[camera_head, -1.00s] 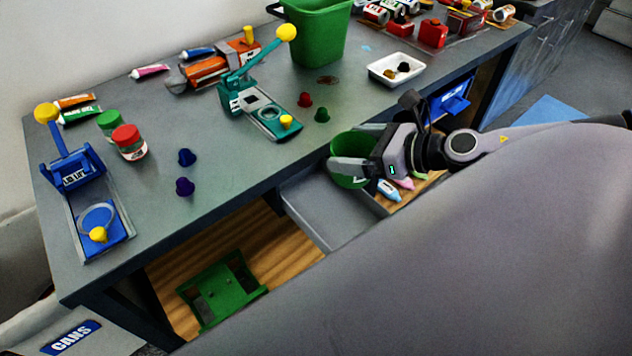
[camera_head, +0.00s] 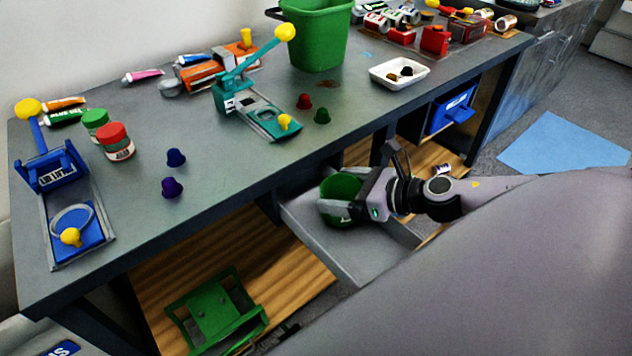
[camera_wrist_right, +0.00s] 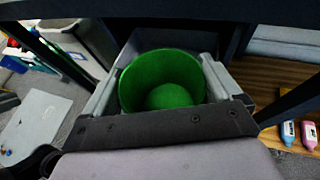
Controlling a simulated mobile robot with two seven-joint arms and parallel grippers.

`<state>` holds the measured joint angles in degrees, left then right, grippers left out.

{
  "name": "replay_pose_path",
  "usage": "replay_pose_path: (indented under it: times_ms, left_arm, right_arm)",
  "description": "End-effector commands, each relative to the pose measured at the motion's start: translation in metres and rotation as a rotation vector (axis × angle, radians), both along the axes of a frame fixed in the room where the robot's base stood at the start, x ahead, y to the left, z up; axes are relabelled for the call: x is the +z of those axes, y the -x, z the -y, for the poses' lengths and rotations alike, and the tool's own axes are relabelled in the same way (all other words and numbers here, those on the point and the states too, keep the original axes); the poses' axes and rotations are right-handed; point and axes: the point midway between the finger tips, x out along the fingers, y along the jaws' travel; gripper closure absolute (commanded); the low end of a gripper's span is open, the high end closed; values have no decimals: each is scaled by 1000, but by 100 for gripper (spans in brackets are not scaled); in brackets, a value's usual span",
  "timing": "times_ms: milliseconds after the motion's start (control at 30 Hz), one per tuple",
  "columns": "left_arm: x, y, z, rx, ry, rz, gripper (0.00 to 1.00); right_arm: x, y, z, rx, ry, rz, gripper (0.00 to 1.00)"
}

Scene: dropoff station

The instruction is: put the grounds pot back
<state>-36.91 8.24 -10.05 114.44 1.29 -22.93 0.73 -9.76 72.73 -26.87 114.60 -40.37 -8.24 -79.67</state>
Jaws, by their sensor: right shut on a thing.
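The grounds pot (camera_head: 341,188) is a green round pot, upright, below the table's front edge in the head view. My right gripper (camera_head: 348,205) is shut on it, with a finger along its near side. In the right wrist view the pot (camera_wrist_right: 163,75) sits between the two fingers, and I look down into its green inside. The pot is over the open grey drawer (camera_head: 335,242) under the table. I cannot tell whether it touches the drawer floor. My left gripper is not in view.
The table (camera_head: 225,185) overhangs close behind the pot. On it stand a green bin (camera_head: 318,35), a teal lever press (camera_head: 262,115), a blue lever press (camera_head: 58,165), jars and coloured capsules. A green holder (camera_head: 215,310) lies on the wooden shelf left of the drawer.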

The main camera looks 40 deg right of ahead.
Motion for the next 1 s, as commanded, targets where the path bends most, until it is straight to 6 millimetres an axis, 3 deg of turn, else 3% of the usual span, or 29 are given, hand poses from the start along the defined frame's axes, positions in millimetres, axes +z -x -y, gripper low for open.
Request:
replay_pose_path:
  times_ms: [633, 900, 1000]
  left_arm:
    - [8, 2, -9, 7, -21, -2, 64]
    - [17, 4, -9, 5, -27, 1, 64]
    - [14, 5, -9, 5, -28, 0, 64]
  right_arm:
    - [3, -28, -13, -1, 1, 3, 57]
    - [4, -51, -23, -1, 1, 4, 57]
    - [-4, -54, -26, 0, 1, -2, 57]
